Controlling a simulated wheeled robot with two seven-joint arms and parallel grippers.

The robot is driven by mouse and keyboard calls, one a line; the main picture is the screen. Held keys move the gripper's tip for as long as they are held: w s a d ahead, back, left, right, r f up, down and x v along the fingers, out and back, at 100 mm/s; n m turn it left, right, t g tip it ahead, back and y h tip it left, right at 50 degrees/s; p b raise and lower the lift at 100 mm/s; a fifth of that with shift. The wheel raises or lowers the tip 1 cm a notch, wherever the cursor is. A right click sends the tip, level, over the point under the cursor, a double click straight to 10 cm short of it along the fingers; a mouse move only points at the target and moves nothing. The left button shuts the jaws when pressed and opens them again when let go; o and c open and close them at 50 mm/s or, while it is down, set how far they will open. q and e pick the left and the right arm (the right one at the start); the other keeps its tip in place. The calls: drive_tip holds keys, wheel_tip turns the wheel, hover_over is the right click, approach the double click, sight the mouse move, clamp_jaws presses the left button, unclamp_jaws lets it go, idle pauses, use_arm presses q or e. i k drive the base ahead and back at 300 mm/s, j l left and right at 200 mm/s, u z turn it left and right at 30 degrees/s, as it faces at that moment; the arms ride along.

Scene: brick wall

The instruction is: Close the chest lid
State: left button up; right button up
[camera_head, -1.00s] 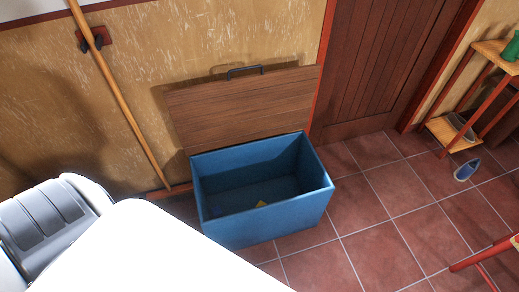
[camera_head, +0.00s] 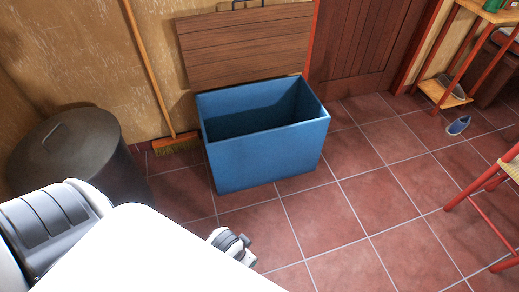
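The chest (camera_head: 265,153) is a blue open box on the tiled floor against the wall. Its brown wooden lid (camera_head: 245,48) is open and stands up behind the box, leaning back toward the wall. A dark handle (camera_head: 262,3) shows at the lid's top edge, cut by the frame. The chest's inside is dark and its bottom is mostly hidden. My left arm fills the lower left, and a small grey and white part of it shows in front of the chest, apart from it. No gripper fingers can be made out. My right gripper is out of view.
A dark round bin (camera_head: 75,160) and a broom (camera_head: 177,145) stand left of the chest. A wooden door (camera_head: 365,45) is behind on the right. The floor between is clear.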

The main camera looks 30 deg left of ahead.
sight(221, 49)
drive_tip(key=i+u, duration=0.1)
drive_tip(key=u, duration=0.3)
drive_tip(key=i+u, duration=0.15)
drive_tip(key=u, duration=0.25)
drive_tip(key=i+u, duration=0.15)
drive_tip(key=u, duration=0.2)
